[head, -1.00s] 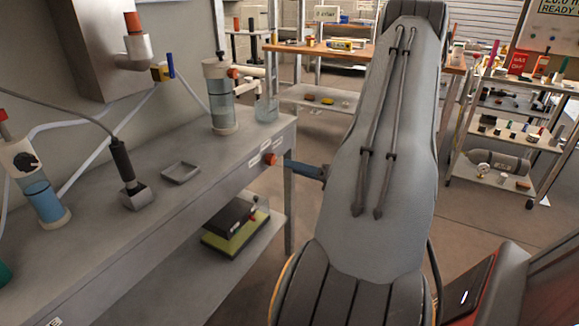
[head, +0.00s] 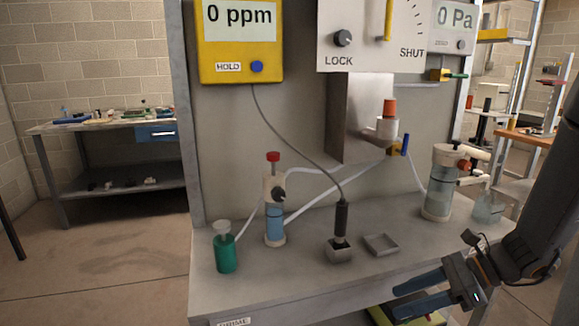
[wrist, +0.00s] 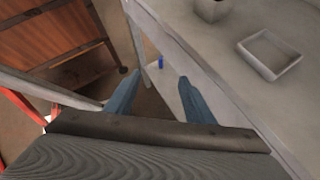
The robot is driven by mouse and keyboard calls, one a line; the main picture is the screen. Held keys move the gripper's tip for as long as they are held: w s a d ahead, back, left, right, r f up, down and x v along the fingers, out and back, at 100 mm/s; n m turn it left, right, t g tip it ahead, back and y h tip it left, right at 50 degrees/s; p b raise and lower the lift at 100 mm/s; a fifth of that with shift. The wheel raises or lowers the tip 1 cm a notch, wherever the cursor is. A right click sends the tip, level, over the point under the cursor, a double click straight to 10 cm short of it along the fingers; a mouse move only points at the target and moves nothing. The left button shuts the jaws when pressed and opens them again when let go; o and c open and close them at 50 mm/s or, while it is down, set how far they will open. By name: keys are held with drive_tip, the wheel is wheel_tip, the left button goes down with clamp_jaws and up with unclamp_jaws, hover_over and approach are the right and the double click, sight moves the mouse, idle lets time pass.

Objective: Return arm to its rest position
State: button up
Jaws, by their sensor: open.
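My gripper (head: 398,297) is at the lower right of the head view, in front of the workbench's front edge. Its two blue fingers are apart with nothing between them. In the wrist view the fingers (wrist: 155,95) are also spread and empty, beside the bench edge. My dark arm comes in from the right side of the head view.
The grey workbench (head: 330,284) carries a green bottle (head: 226,252), a blue-filled cylinder (head: 275,222), a probe in a small block (head: 340,248), a shallow tray (head: 381,244) and a clear canister (head: 438,190). Another table (head: 110,128) stands back left. Floor is open at left.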

drive_tip(key=s+a+r+n+g+h+p, duration=0.1)
drive_tip(key=s+a+r+n+h, duration=0.3)
drive_tip(key=n, duration=0.7)
drive_tip(key=s+a+r+n+g+h+p, duration=0.1)
drive_tip(key=s+a+r+n+h+p, duration=0.2)
drive_tip(key=n, duration=0.9)
drive_tip(key=s+r+h, duration=0.1)
drive_tip(key=s+h, duration=0.1)
drive_tip(key=h, duration=0.1)
drive_tip(key=shift+s+a+r+g+p, duration=0.3)
drive_tip(key=shift+s+a+g+p, duration=0.05)
drive_tip(key=shift+s+g, duration=0.05)
